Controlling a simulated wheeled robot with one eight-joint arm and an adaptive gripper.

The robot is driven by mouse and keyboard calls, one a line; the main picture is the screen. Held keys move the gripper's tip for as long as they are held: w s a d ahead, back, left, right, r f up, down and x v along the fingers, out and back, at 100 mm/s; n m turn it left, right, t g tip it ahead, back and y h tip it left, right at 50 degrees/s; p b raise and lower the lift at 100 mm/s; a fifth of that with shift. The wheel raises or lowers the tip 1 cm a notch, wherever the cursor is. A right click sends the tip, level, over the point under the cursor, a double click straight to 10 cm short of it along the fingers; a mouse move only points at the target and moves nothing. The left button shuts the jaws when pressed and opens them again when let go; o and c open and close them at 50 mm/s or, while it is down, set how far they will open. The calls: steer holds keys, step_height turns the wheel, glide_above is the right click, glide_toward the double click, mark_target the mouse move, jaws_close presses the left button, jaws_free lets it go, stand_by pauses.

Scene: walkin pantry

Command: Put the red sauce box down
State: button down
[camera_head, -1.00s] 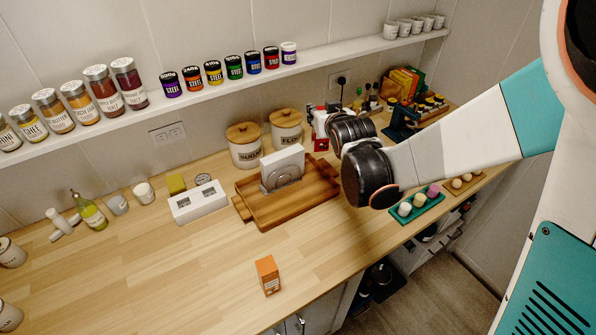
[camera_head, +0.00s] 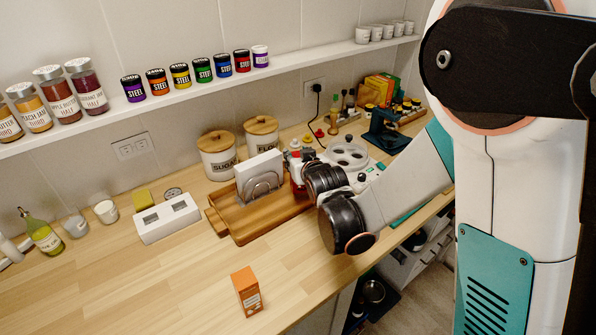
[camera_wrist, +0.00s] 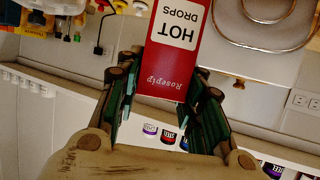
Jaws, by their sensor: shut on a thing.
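The red sauce box (camera_wrist: 175,50) has a white label reading "HOT DROPS", upside down in the wrist view. My gripper (camera_wrist: 160,100) is shut on it, with a dark green finger on each side. In the head view the box (camera_head: 298,187) shows only as a small red patch below my gripper (camera_head: 296,162), by the right end of the wooden tray (camera_head: 238,237). My wrist hides much of it. I cannot tell whether the box touches the tray or counter.
A white napkin holder (camera_head: 262,180) stands in the tray, close left of my gripper. Sugar (camera_head: 218,160) and flour (camera_head: 262,135) canisters stand behind.

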step_height(320, 180, down, 4)
steer(key=shift+r+b, duration=0.2)
steer(key=shift+b, duration=0.8)
steer(key=shift+r, duration=0.1)
steer(key=c, duration=1.1)
jaws_free()
